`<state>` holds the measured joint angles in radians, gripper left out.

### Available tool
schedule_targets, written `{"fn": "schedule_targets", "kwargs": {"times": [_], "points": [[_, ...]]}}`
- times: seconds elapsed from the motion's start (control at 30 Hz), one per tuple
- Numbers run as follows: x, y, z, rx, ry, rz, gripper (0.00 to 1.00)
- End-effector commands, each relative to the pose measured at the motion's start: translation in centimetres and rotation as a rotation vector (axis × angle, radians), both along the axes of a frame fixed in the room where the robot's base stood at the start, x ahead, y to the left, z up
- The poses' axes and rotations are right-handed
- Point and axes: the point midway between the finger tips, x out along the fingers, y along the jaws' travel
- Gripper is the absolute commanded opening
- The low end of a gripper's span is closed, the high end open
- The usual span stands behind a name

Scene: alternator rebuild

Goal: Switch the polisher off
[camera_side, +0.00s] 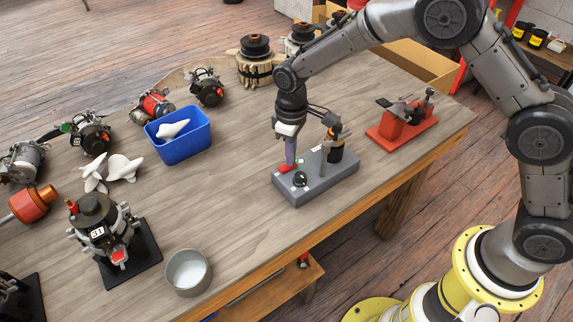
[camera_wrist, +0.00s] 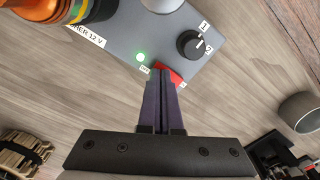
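The polisher is a grey box (camera_side: 330,184) near the table's front edge, with an orange and black upright part (camera_side: 335,146) at its back. Its label, partly cut off, ends in "ER 12 V" in the wrist view. A red rocker switch (camera_wrist: 173,75) sits on its top, beside a lit green lamp (camera_wrist: 141,56) and a black knob (camera_wrist: 192,43). The switch also shows in the side view (camera_side: 286,169). My gripper (camera_wrist: 161,74) points down with its purple fingers together, nothing seen between them. The fingertips are at the switch and hide part of it; contact is unclear.
A red fixture (camera_side: 400,130) stands right of the polisher. A blue bin (camera_side: 185,147) with a white piece inside is to the left. A grey bowl (camera_side: 188,273) and an alternator on a black stand (camera_side: 135,265) are front left. Bare tabletop lies between.

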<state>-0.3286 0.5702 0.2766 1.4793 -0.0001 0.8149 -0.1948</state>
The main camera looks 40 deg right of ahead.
Motion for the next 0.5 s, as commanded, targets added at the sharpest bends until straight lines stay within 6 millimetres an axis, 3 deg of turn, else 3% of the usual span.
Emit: {"fn": "schedule_targets", "kwargs": {"times": [0.23,0.5], "points": [[0.0,0.0,0.2,0.000,-0.001,0.000,0.00],[0.0,0.0,2.1,0.000,-0.001,0.000,0.00]]}}
